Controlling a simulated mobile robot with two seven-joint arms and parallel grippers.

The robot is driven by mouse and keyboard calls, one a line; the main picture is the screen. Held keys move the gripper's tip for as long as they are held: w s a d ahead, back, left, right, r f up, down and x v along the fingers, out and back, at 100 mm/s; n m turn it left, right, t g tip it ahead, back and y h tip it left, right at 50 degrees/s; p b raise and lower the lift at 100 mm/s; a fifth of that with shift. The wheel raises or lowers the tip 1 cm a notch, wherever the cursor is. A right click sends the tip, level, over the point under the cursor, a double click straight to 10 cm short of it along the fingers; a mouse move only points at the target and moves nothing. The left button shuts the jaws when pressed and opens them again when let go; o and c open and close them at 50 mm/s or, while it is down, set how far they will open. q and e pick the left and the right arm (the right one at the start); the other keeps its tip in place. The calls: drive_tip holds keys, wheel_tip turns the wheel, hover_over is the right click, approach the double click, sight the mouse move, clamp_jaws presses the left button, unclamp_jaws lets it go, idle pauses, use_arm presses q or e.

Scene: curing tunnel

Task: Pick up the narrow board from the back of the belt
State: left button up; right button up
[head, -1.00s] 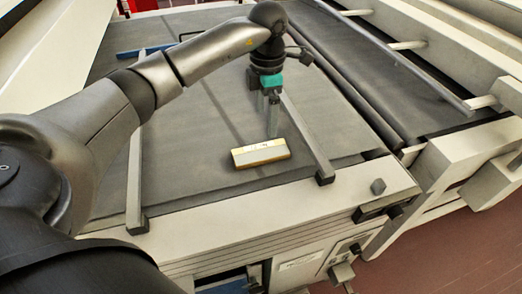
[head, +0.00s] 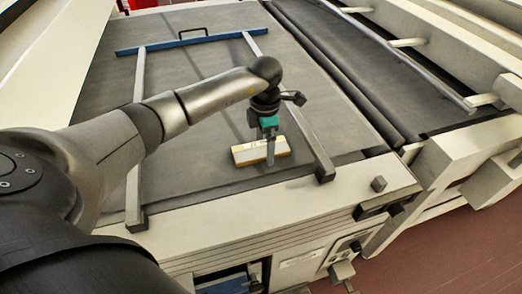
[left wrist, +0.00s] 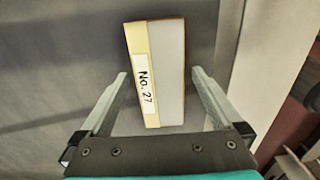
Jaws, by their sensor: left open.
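The narrow board (head: 243,156), pale grey with a yellow strip, lies on the dark belt near its front end in the head view. In the left wrist view the board (left wrist: 171,65) carries a white label reading "No. 27". My left gripper (head: 270,160) points down over the right part of the board and hides some of it. In the left wrist view the open fingers (left wrist: 159,75) lie on either side of the board with a gap at each side. Whether the fingertips are down at board height is hard to tell. My right gripper is not in view.
Grey rails run along the belt (head: 200,110) at left (head: 136,150) and right (head: 303,138), the right one close to my gripper. A blue crossbar (head: 190,42) lies farther back.

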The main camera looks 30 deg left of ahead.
use_arm(q)
drive_tip(key=c, duration=1.3)
drive_tip(key=shift+r, duration=0.15)
